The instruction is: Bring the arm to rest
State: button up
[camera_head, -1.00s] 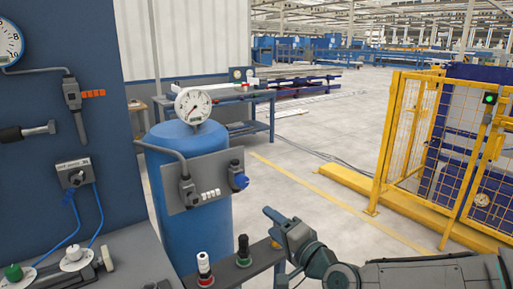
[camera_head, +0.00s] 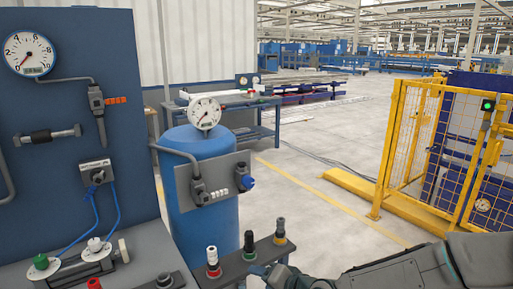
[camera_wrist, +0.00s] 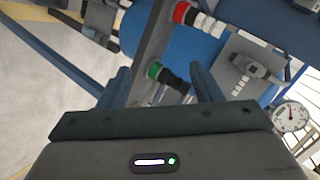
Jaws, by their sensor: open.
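My arm comes in from the lower right of the head view, and my gripper (camera_head: 262,272) is low, beside the small dark shelf. In the wrist view its two fingers (camera_wrist: 165,88) stand apart. A green-ringed black fitting (camera_wrist: 168,78) shows between and beyond them; I cannot tell any contact. The fingertips are partly hidden in the head view.
A blue tank (camera_head: 203,190) with a gauge (camera_head: 204,112) stands behind the shelf. A blue panel (camera_head: 70,110) and grey bench (camera_head: 135,262) are at the left. A yellow fence (camera_head: 430,150) is at the right. Open floor (camera_head: 310,185) lies between tank and fence.

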jog(key=s+d+f+n+g+h+p, duration=0.3)
jog(key=s+d+n+g+h+p, duration=0.15)
jog(key=s+d+h, duration=0.25)
jog(key=s+d+r+g+p, duration=0.1)
jog(key=s+d+r, duration=0.1)
jog(key=s+r, duration=0.3)
jog(key=s+d+r+h+p, duration=0.1)
jog(key=s+r, duration=0.5)
jog(key=r, duration=0.7)
jog(key=d+p, duration=0.1)
jog(key=d, duration=0.1)
jog(key=shift+s+d+g, duration=0.25)
jog(key=shift+d+g, duration=0.1)
jog(key=shift+r, duration=0.1)
